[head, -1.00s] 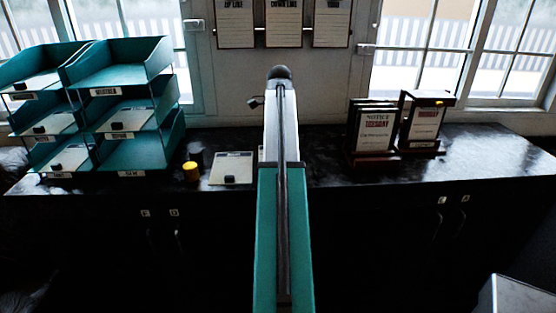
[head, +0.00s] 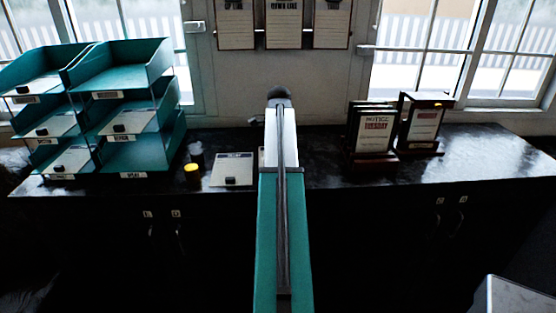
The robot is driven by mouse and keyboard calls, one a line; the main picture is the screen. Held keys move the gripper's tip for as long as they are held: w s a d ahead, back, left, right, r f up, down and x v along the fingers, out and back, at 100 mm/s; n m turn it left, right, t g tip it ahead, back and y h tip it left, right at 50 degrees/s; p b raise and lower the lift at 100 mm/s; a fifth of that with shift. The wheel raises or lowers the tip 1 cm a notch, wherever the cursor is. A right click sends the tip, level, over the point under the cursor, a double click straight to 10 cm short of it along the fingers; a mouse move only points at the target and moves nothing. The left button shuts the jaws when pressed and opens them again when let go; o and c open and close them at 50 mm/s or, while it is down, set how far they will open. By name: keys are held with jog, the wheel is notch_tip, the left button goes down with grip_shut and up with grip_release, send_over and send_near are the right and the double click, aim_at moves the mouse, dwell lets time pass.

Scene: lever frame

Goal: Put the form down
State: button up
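A pale form (head: 232,169) with a dark clip at its lower edge lies flat on the dark counter, left of my arm. More forms with dark clips lie in the teal letter trays, such as one in the middle right tray (head: 125,124). My teal and white arm reaches straight ahead over the counter in the middle of the view. It hides most of my gripper; only a small dark part shows left of the arm's far end. The fingers and anything between them are hidden.
A yellow-topped pot (head: 192,174) stands between the teal trays (head: 120,79) and the form. Two framed notices (head: 375,133) (head: 421,124) stand right of my arm. Boards (head: 284,24) hang on the back wall. The counter (head: 490,160) is clear at the far right.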

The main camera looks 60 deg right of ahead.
jog(key=shift+f, duration=0.1)
dwell(0.5)
grip_shut()
jog(key=shift+r, duration=0.2)
jog(key=shift+d+r+b, duration=0.1)
jog(key=shift+r+b, duration=0.8)
jog(key=shift+r, duration=0.5)
jog(key=shift+w+a+r, duration=0.1)
jog(key=shift+a, duration=0.2)
jog(key=w+a+b, duration=0.2)
jog(key=a, duration=0.5)
jog(key=w+a+r+b, duration=0.1)
jog(key=w+a+b, duration=0.1)
jog(key=a, duration=0.5)
jog(key=shift+w+a+r, duration=0.3)
jog(key=shift+w, duration=0.3)
